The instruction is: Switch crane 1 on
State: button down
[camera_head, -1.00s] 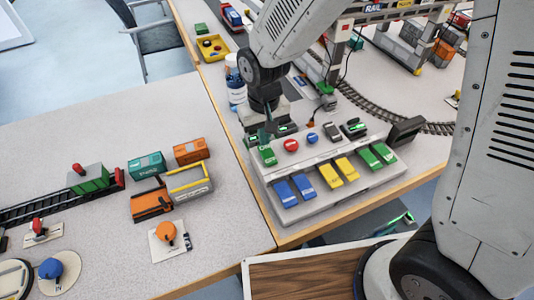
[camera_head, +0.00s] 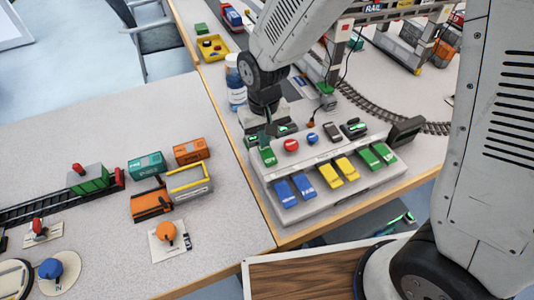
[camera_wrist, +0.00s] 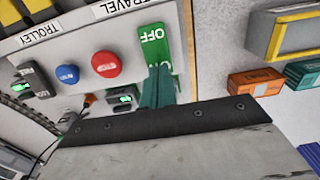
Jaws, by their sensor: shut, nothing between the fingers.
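The control box (camera_head: 345,180) stands at the front left of the right-hand table. At its upper left corner is a green rocker switch (camera_head: 268,156). The wrist view shows this switch (camera_wrist: 153,42) close up, with OFF readable at its far end and the ON end mostly covered by my fingers. My gripper (camera_wrist: 158,72) is shut and empty, with its green fingertips over the ON end. I cannot tell whether they touch it. In the head view my gripper (camera_head: 267,137) is at the box's upper left. No crane number is readable.
Beside the switch are a red button (camera_wrist: 106,64) and a blue button (camera_wrist: 67,75). Blue levers (camera_head: 293,188), yellow levers (camera_head: 338,171) and green levers (camera_head: 376,156) line the box's front. A gantry crane (camera_head: 333,60) stands behind. The left table holds wagons and an orange knob (camera_head: 166,232).

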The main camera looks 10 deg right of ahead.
aim_at(277, 161)
jog(key=shift+f, duration=0.65)
jog(key=shift+r, duration=3.55)
jog(key=shift+s+d, duration=0.15)
jog(key=shift+s, duration=0.1)
jog(key=s+d+r+m, duration=0.1)
jog(key=s+d+r, duration=0.7)
jog(key=s+d, duration=0.1)
jog(key=s+d+r+m+t, duration=0.1)
jog(key=s+d+r+m, duration=0.1)
jog(key=s+d+r, duration=0.6)
jog(key=s+d, duration=0.2)
jog(key=d, duration=0.1)
jog(key=shift+d, duration=0.25)
